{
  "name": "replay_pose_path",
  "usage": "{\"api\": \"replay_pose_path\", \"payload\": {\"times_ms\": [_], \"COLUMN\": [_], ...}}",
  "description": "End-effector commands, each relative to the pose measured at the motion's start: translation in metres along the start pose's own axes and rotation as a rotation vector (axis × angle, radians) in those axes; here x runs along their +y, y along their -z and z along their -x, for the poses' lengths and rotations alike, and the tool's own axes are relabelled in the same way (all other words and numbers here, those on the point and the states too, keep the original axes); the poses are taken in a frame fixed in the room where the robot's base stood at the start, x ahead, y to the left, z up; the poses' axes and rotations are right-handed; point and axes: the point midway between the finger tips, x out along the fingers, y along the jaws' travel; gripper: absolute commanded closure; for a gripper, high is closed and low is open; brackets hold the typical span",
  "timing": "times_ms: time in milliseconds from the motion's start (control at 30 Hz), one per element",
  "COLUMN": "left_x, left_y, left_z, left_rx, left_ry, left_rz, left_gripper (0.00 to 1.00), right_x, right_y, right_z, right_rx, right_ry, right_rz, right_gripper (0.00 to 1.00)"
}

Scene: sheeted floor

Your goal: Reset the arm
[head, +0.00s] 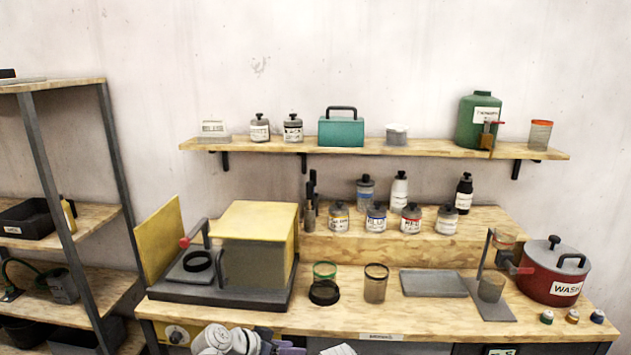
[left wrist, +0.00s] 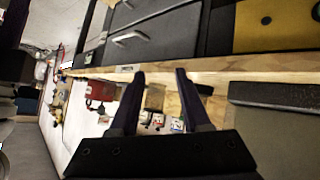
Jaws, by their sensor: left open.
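My left arm (head: 230,340) shows at the bottom edge of the head view, in front of the workbench. My left gripper (left wrist: 160,75) shows in the left wrist view with its two dark fingers apart and nothing between them. In that view the fingertips appear close to the bench's wooden edge (left wrist: 215,70); I cannot tell the distance. My right gripper is not in view.
The workbench (head: 370,318) holds a yellow-topped box (head: 255,222), two jars, a grey plate (head: 432,283) and a red WASH pot (head: 550,278). Labelled bottles stand on a raised step (head: 400,245). A wall shelf (head: 360,147) hangs above. A shelving rack (head: 90,215) stands left.

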Motion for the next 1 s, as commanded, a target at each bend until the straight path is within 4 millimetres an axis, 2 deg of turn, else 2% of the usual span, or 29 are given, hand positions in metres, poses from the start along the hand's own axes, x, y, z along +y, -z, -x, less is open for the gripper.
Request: {"api": "replay_pose_path", "payload": {"times_ms": [33,133,200,300,400,600,1000], "left_x": [0.026,0.057,0.071,0.082,0.086,0.087,0.086], "left_y": [-0.018,-0.061,-0.086,-0.113,-0.128,-0.138,-0.139], "left_z": [-0.009,-0.016,-0.012,0.0,0.014,0.03,0.032], "left_rx": [-0.124,-0.378,-0.535,-0.707,-0.816,-0.899,-0.904], "left_ry": [-0.02,0.011,0.073,0.194,0.318,0.465,0.481], "left_rz": [0.014,0.066,0.102,0.142,0.174,0.206,0.211], "left_gripper": [0.53,0.53,0.53,0.53,0.53,0.53,0.53], "right_x": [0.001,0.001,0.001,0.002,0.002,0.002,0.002], "right_y": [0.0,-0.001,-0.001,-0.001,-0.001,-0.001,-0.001], "right_z": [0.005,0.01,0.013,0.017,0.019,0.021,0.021], "right_rx": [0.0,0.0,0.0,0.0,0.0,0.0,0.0], "right_ry": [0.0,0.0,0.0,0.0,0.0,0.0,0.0], "right_rz": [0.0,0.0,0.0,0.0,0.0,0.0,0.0], "right_gripper": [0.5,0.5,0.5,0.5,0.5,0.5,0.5]}}
